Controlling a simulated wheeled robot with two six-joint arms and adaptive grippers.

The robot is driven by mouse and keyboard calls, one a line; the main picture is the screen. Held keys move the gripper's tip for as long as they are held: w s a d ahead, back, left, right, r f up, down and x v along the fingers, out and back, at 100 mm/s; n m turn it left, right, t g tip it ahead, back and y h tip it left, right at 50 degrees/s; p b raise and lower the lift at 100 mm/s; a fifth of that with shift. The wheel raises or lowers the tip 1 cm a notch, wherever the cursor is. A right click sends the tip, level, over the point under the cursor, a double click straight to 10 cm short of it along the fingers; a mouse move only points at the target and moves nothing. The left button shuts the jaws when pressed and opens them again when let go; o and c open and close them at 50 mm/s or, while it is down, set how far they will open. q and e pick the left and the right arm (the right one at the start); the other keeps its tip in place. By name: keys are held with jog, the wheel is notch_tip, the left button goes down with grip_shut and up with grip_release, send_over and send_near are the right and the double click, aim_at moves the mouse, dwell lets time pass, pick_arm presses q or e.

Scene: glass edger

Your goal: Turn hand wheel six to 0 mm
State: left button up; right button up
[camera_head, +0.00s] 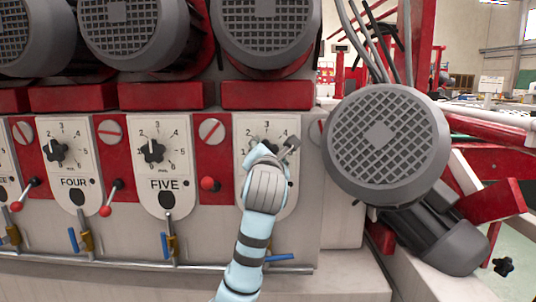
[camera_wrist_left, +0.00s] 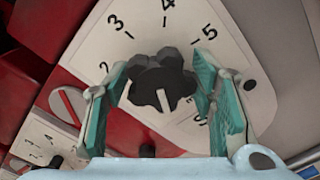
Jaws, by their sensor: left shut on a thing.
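Hand wheel six is a dark lobed knob (camera_wrist_left: 160,80) on a white dial plate (camera_head: 243,128), to the right of the plate marked FIVE. In the head view my left gripper (camera_head: 270,150) covers most of the wheel and the plate's lower part. In the left wrist view the teal fingers of my left gripper (camera_wrist_left: 162,92) are shut on the wheel, one on each side. The wheel's white mark points down in that view, away from the 3 and 4. The 0 is hidden there. My right gripper is not in view.
Hand wheels four (camera_head: 57,150) and five (camera_head: 152,150) are on the plates to the left. A red-knobbed lever (camera_head: 208,184) stands just left of my gripper. A large grey motor (camera_head: 387,145) juts out close on the right. A metal rail (camera_head: 150,264) runs below.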

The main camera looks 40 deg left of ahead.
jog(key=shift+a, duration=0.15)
pick_arm(q)
jog(key=o, duration=1)
jog(key=shift+o, duration=0.8)
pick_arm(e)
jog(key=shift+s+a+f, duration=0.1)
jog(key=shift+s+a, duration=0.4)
pick_arm(q)
jog(key=v, duration=1.2)
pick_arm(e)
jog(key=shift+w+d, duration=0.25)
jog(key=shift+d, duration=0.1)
